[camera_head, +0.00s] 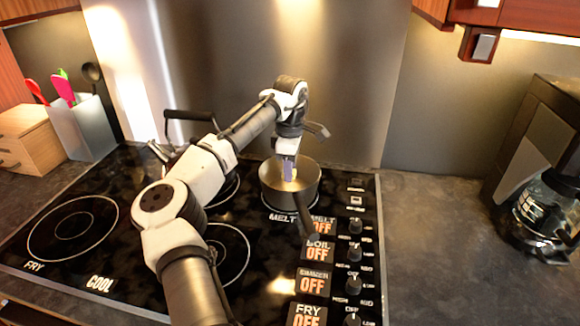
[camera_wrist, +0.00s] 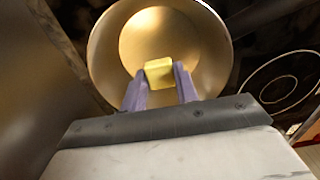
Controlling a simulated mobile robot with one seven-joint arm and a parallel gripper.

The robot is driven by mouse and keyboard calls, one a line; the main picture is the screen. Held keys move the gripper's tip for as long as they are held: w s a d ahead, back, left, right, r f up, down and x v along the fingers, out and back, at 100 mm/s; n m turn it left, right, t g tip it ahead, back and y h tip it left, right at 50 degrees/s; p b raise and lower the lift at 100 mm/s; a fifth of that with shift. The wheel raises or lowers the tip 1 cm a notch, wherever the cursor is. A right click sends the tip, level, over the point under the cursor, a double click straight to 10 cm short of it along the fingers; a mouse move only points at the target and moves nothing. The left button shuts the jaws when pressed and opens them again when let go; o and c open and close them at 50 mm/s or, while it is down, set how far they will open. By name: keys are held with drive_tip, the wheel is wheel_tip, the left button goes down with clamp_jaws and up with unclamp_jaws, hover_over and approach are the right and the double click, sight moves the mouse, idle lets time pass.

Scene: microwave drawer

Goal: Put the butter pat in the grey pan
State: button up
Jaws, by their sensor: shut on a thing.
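The yellow butter pat (camera_wrist: 159,72) is between the purple fingertips of my gripper (camera_wrist: 160,82) in the wrist view. My gripper (camera_head: 288,170) is shut on it and points down over the grey pan. The grey pan (camera_head: 275,194) is a round metal pan with a dark handle, standing on the burner at the back right of the cooktop. In the wrist view the pan (camera_wrist: 105,55) opens below the butter, and its inside looks empty. I cannot tell the exact height of the butter above the pan floor.
A kettle (camera_head: 165,152) with a black handle stands behind my arm. A utensil holder (camera_head: 85,128) and a wooden box (camera_head: 30,140) are at the left. A coffee maker (camera_head: 545,170) is at the right. The counter (camera_head: 430,240) between cooktop and coffee maker is clear.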

drive_tip(key=o, duration=1)
wheel_tip(320, 180, up, 5)
drive_tip(key=p, duration=0.4)
drive_tip(key=shift+f, duration=0.1)
drive_tip(key=shift+r, duration=1.1)
drive_tip(key=shift+s, duration=0.1)
